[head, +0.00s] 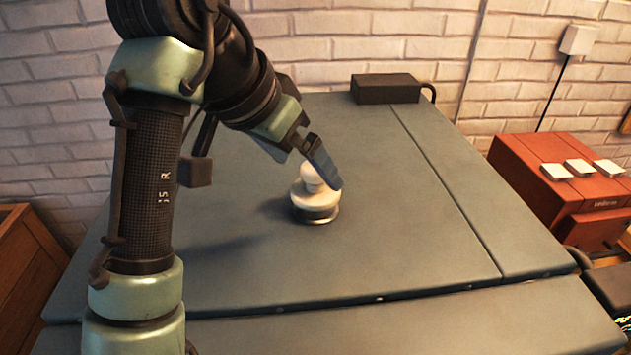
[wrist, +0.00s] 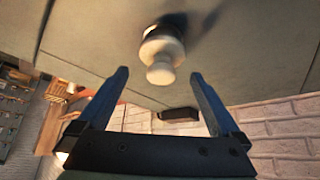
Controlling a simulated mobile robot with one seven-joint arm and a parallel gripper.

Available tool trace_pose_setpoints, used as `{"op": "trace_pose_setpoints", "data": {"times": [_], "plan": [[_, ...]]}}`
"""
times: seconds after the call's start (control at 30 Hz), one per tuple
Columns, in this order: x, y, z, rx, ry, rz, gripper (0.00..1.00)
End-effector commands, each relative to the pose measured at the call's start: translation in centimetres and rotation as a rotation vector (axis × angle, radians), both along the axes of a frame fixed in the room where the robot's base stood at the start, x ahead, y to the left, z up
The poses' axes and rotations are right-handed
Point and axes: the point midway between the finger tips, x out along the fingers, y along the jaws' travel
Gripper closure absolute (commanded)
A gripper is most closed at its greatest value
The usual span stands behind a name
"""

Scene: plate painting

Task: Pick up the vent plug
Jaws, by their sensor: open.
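The vent plug (head: 314,198) is a pale, round, stepped piece with a knob on top and a metallic band at its base. It stands upright on the grey table (head: 400,235), near the middle. My gripper (head: 325,168) is at the plug's upper part in the head view, and its near finger hides part of the knob. In the wrist view my gripper (wrist: 160,80) is open, with its two blue fingers wide apart. The plug (wrist: 162,52) shows between and beyond the fingertips there, with no finger visibly touching it.
A dark box (head: 385,88) with a cable sits at the table's back edge. A red case (head: 565,180) with white pieces on top stands right of the table. A brick wall (head: 370,40) rises behind. The table around the plug is clear.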

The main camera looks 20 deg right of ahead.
Motion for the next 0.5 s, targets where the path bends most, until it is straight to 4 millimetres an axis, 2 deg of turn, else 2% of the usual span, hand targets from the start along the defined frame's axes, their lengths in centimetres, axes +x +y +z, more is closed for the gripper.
{"op": "trace_pose_setpoints", "data": {"times": [0.27,0.5], "plan": [[0.6,-0.9,-1.6,0.000,0.004,0.001,0.00],[1.5,-2.3,-4.6,0.000,0.002,0.003,0.00]]}}
